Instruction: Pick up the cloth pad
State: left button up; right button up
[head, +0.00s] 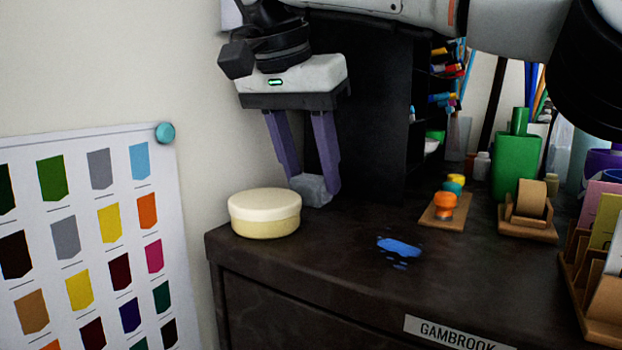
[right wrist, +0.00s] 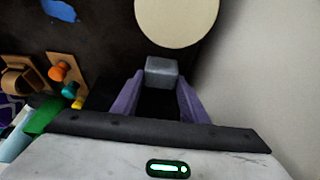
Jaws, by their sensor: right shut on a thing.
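The cloth pad (head: 312,190) is a small grey block. My right gripper (head: 315,186), with purple fingers, is shut on it just above the dark cabinet top, behind and right of a round cream tub. In the right wrist view the pad (right wrist: 162,70) sits between the fingertips, right beside the tub. Whether the pad still touches the cabinet top I cannot tell. My left gripper is not in view.
The round cream tub (head: 265,214) stands at the cabinet's left edge. A blue spill (head: 400,247) lies mid-top. Small paint pots (head: 445,205), a tape holder (head: 528,210) and a card rack (head: 598,285) stand to the right. A black shelf unit (head: 365,120) rises close behind the gripper.

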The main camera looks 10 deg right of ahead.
jog(key=shift+s+r, duration=0.3)
jog(key=shift+r, duration=0.05)
jog(key=s+r+b, duration=0.1)
jog(key=s+r, duration=0.6)
jog(key=s, duration=0.6)
jog(key=shift+s+r, duration=0.15)
jog(key=shift+s, duration=0.05)
jog(key=o, duration=0.4)
jog(key=c, duration=0.3)
